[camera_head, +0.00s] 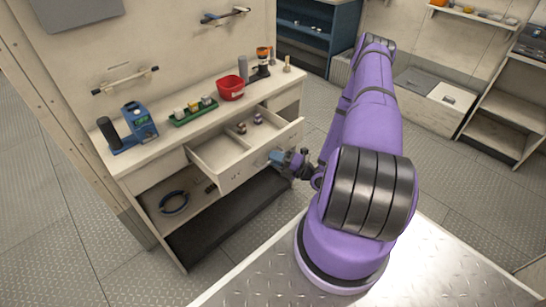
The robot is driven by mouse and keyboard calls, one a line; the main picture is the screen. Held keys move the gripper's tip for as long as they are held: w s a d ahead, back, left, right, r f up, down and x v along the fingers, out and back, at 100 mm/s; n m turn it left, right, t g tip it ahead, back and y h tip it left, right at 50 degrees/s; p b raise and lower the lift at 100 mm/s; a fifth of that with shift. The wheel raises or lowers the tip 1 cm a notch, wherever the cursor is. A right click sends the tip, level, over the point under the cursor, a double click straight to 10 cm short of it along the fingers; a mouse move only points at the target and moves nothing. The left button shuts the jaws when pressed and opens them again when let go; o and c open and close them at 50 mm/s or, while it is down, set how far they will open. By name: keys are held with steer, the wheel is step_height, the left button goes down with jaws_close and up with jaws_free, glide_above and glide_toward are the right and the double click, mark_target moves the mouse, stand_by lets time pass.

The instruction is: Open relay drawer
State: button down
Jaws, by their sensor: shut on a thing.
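The relay drawer (262,165) is a cream drawer in the workbench, and it stands pulled out from the bench front. Small dark parts (241,127) lie in its right compartment; the left compartment (217,152) looks empty. My gripper (276,158) is at the drawer's front face, near its middle, and is shut on the drawer's handle. The handle itself is mostly hidden by the gripper.
The bench top (170,139) holds a blue device (139,119), a green tray (193,113) with small blocks and a red bin (230,90). An open shelf below holds a dark cable loop (174,202). Metal floor lies clear behind my arm.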

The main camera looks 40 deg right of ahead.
steer(key=c, duration=1.5)
jaws_free()
steer(key=shift+o, duration=0.2)
steer(key=v, duration=1.1)
steer(key=shift+w+r, duration=0.1)
